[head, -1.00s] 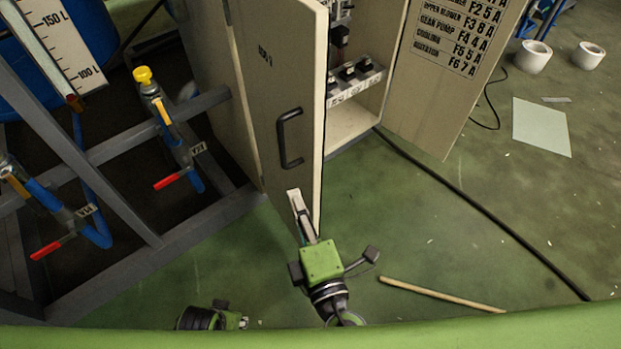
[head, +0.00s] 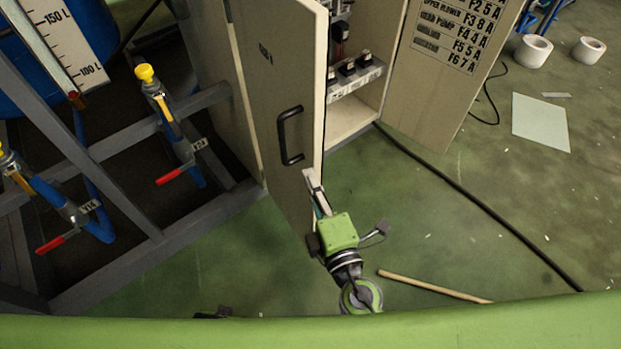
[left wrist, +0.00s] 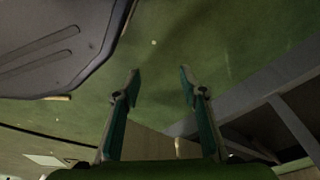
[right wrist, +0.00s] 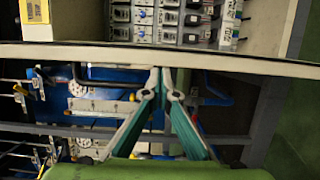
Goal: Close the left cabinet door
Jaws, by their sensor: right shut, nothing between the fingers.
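The left cabinet door (head: 272,90) is a beige panel with a black handle (head: 290,136), and it stands open. My right gripper (head: 312,180) is shut and empty, just below the handle at the door's free edge. In the right wrist view its closed fingertips (right wrist: 160,78) are close to a pale panel edge (right wrist: 90,54); I cannot tell whether they touch it. My left gripper (left wrist: 160,76) is open and empty above the green floor in the left wrist view. In the head view it is almost entirely hidden behind my green body.
The right cabinet door (head: 440,75), with a printed list, also stands open. A grey frame with valves (head: 180,150) is at the left. A black cable (head: 480,205) and a wooden stick (head: 435,286) lie on the floor. White rolls (head: 533,51) stand at the back right.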

